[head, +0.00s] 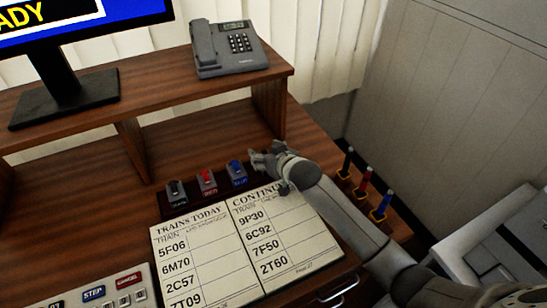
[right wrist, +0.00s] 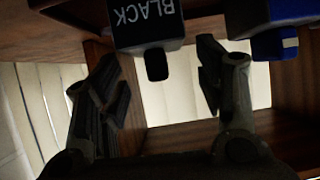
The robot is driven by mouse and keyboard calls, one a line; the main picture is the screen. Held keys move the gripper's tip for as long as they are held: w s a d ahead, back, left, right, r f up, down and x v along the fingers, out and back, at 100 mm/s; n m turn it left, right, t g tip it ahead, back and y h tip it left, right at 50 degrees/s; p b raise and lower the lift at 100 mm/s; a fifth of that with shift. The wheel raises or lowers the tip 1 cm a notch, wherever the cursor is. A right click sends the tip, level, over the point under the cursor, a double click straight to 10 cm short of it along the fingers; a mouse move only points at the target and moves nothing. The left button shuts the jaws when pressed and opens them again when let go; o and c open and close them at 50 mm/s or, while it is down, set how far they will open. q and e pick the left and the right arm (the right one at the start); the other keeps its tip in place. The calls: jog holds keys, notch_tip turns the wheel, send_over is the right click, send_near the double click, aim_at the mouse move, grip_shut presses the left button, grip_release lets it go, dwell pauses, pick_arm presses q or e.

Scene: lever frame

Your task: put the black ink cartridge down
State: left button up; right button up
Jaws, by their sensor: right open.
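The black ink cartridge (right wrist: 150,28), with the label BLACK upside down, shows at the top of the right wrist view. Its short black tab (right wrist: 157,65) lies between the two fingers of my right gripper (right wrist: 165,85), with a gap on both sides. The gripper is open and holds nothing. In the head view my right gripper (head: 262,160) is just right of the blue cartridge (head: 237,172), over the right end of the dark rack, and hides what is under it. The blue cartridge (right wrist: 285,38) also shows in the right wrist view. My left gripper is not in view.
A red cartridge (head: 207,182) and a dark one (head: 176,191) stand in the rack (head: 190,209). A train board (head: 245,250) lies in front. A raised shelf (head: 150,98) with a phone (head: 229,50) is behind. Several levers (head: 365,177) stand at the right edge.

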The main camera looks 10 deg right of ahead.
jog(key=v, duration=1.1)
jog(key=shift+s+p, duration=0.35)
jog(key=shift+s, duration=0.05)
jog(key=shift+d, duration=0.1)
